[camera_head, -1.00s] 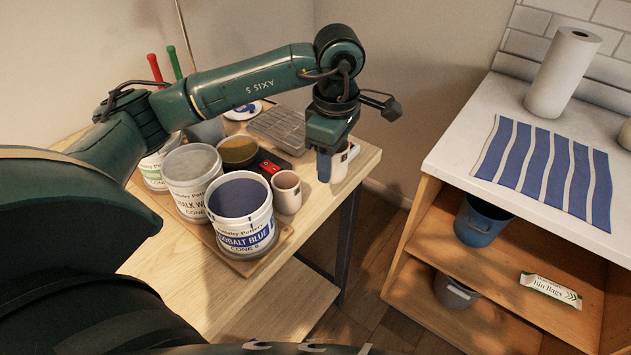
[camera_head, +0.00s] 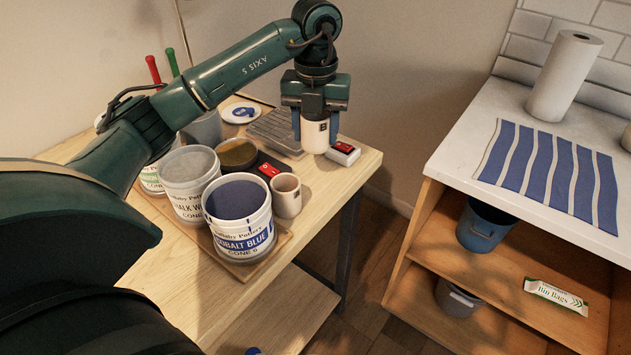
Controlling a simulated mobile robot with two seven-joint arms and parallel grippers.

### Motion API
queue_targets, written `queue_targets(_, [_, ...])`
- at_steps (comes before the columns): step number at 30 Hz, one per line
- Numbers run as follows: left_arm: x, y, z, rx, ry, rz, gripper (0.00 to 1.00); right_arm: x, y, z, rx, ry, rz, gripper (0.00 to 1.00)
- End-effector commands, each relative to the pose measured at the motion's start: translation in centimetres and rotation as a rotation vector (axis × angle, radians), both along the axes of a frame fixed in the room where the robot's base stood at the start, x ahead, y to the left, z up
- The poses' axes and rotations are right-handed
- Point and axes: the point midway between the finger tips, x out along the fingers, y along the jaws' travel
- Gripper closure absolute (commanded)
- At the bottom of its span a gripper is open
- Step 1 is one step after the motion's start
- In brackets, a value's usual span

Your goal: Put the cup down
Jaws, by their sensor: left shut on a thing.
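A white cup (camera_head: 315,137) with a small dark mark is between the blue fingers of my left gripper (camera_head: 315,141), which is shut on it. The cup looks upright at the back right of the wooden table (camera_head: 336,187). I cannot tell if its base touches the tabletop. The gripper points down and hides the cup's rim. A second, pinkish-white cup (camera_head: 287,196) stands nearer, beside the cobalt blue tub. My right gripper is not in view.
A small red-topped box (camera_head: 343,153) is close to the held cup's right. A grey ridged tray (camera_head: 275,131) is at its left. Glaze tubs, including cobalt blue (camera_head: 240,242) and chalk white (camera_head: 187,199), crowd the near side. The table's right edge is close.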

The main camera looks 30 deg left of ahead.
Motion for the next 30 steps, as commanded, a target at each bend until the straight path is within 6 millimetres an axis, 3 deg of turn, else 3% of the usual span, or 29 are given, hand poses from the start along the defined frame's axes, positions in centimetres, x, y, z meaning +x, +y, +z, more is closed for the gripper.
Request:
queue_targets(7, [-0.1, 0.1, -4.3, 0.0, 0.005, 0.013, 0.75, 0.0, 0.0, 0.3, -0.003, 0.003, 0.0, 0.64])
queue_targets(21, [-0.1, 0.0, -9.5, 0.001, 0.003, 0.011, 0.75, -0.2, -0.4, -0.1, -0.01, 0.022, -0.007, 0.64])
queue_targets(30, [0.0, 0.0, -9.9, 0.0, 0.001, 0.009, 0.75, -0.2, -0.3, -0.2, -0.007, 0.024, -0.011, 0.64])
